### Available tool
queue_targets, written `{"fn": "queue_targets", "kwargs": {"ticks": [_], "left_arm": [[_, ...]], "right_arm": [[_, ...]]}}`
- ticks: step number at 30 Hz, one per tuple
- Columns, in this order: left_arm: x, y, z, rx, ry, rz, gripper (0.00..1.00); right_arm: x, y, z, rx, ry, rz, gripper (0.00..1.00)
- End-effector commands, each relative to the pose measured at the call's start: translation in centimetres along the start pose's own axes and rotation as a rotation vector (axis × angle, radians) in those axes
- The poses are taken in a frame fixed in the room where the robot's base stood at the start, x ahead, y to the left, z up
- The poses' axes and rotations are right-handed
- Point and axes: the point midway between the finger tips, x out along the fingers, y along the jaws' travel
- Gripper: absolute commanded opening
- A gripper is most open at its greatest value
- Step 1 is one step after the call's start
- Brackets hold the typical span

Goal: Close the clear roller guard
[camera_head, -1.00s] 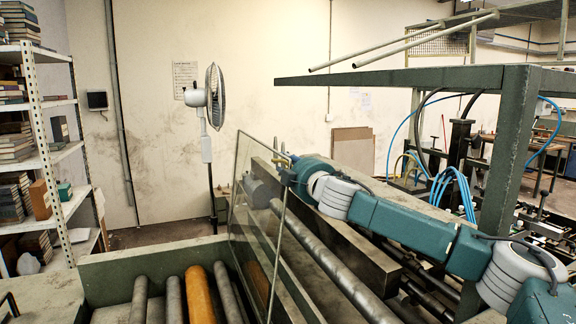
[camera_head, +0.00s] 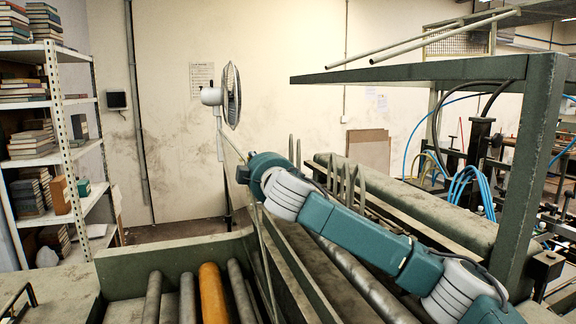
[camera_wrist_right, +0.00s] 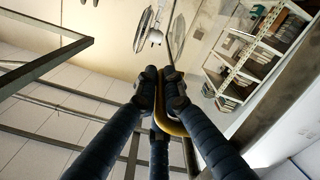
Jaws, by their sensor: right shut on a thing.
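The clear roller guard (camera_head: 238,200) is a thin see-through panel with a metal edge. In the head view it stands steeply, almost edge-on, right of the rollers. My right gripper (camera_head: 244,174) is at its upper part, partly hidden by my teal wrist. In the right wrist view my right gripper (camera_wrist_right: 160,77) has its dark fingers shut on a yellow curved handle (camera_wrist_right: 161,120). The panel itself is hard to make out there. My left gripper is in no view.
Grey rollers (camera_head: 187,297) and one orange roller (camera_head: 212,293) lie in the green-walled bed. A green overhead frame (camera_head: 420,70) stands at right. A fan (camera_head: 231,95) and a book shelf (camera_head: 67,150) stand behind.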

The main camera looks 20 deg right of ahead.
Motion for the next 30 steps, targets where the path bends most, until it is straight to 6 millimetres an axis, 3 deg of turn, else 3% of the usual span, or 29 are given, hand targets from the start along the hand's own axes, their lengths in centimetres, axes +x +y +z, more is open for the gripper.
{"fn": "queue_targets", "kwargs": {"ticks": [1,6,15,21,30], "left_arm": [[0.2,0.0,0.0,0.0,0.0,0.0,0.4],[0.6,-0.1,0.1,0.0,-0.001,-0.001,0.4],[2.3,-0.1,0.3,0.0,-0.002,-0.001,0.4],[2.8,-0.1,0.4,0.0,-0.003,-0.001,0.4],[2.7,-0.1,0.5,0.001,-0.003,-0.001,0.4]], "right_arm": [[0.0,-1.9,-1.5,-0.027,0.003,-0.008,0.0],[0.1,-6.4,-5.0,-0.151,-0.003,-0.006,0.0],[0.1,-11.9,-8.6,-0.217,-0.005,0.0,0.0],[0.1,-13.3,-9.4,-0.218,-0.007,0.001,0.0],[0.1,-13.5,-9.7,-0.217,-0.006,0.001,0.0]]}}
